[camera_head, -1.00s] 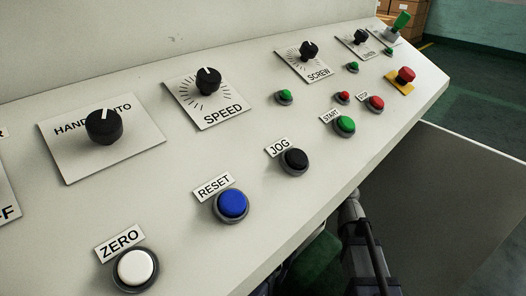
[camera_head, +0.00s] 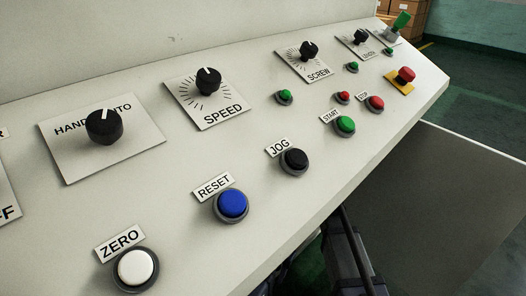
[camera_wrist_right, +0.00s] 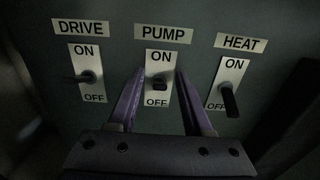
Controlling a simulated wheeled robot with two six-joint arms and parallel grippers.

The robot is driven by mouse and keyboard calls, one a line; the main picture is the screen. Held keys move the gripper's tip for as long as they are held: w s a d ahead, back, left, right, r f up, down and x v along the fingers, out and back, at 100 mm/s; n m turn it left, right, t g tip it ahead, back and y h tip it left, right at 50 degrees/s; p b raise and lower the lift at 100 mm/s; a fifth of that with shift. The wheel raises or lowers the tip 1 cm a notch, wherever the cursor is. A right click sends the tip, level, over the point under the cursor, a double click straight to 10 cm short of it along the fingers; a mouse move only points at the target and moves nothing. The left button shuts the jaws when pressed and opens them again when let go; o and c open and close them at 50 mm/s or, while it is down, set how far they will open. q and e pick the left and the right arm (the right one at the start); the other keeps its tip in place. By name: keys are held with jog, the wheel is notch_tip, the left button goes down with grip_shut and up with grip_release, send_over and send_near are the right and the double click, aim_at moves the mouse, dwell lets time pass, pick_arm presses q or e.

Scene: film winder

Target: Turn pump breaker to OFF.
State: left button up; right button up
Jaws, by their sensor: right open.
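The PUMP breaker (camera_wrist_right: 159,85) is in the middle of the right wrist view, on a white plate marked ON above and OFF below. Its short dark lever points mostly toward the camera, so I cannot tell its setting for sure. My right gripper (camera_wrist_right: 159,74) is open, with one purple finger on each side of the PUMP plate. The lever lies between the fingers; I cannot tell whether either touches it. My left gripper is not in view.
The DRIVE breaker (camera_wrist_right: 87,76) is left of PUMP. The HEAT breaker (camera_wrist_right: 229,100) is on the right, its lever hanging toward OFF and close to my right finger. The head view shows the sloped console (camera_head: 130,205) with knobs and buttons.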

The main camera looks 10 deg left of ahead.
jog(key=shift+c, duration=0.2)
grip_shut()
dwell(0.3)
